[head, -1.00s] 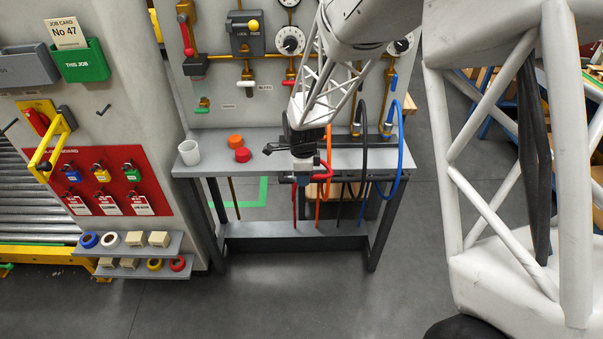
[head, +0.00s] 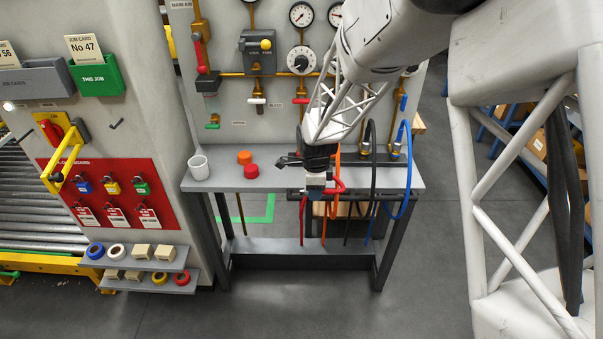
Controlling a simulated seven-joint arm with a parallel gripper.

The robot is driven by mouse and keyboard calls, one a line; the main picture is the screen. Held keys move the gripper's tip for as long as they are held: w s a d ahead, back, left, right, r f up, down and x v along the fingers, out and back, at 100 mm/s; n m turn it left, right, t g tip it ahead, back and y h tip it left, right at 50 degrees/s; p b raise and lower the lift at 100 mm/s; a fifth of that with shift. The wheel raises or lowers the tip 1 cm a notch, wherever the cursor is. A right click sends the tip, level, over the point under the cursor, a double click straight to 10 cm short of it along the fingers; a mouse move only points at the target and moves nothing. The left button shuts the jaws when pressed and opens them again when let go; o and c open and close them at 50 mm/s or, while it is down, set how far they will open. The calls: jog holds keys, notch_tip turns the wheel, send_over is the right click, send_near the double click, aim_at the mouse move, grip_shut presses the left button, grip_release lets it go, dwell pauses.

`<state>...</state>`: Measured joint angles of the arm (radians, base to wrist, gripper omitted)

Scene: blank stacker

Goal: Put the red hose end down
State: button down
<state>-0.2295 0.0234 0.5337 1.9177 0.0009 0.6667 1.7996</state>
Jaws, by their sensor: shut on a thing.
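My gripper (head: 314,190) is at the front edge of the grey bench (head: 225,181), pointing down. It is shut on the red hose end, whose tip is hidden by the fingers. The red hose (head: 336,184) curves out just right of the fingers, and a red length (head: 302,218) hangs below the bench front. Whether the hose end touches the bench or the rail at its front edge cannot be told.
An orange hose (head: 337,155), a black hose (head: 373,165) and a blue hose (head: 408,165) stand close on the right. A white cup (head: 199,167), an orange cap (head: 245,157) and a red cap (head: 251,171) stand on the left.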

send_over(303, 177)
jog(key=shift+w+f, duration=0.1)
jog(key=shift+f, duration=0.6)
jog(key=shift+d, duration=0.1)
jog(key=shift+f, duration=1.75)
jog(key=shift+f, duration=0.4)
jog(key=c, duration=0.8)
grip_release()
jog(key=shift+r, duration=6.4)
